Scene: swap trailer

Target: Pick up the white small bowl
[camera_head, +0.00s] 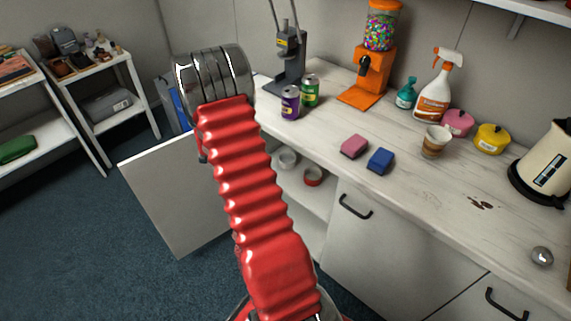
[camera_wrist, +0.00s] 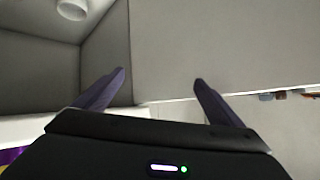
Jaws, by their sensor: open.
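A white small bowl (camera_head: 285,158) sits on a shelf inside the open lower cabinet in the head view, just right of my red arm. A white round object, seemingly the same bowl, shows at the top left edge of the wrist view (camera_wrist: 72,9), partly cut off. My gripper (camera_wrist: 158,77) is open, with nothing between its two dark fingers. The bowl lies off to one side of the fingers, apart from them. In the head view my arm hides the gripper.
A red bowl (camera_head: 315,177) sits beside the white one. The open cabinet door (camera_head: 175,195) juts out at left. The worktop (camera_head: 400,190) above holds cans, sponges, a cup (camera_head: 435,142), a spray bottle (camera_head: 438,90) and a kettle (camera_head: 545,165). The blue floor at lower left is clear.

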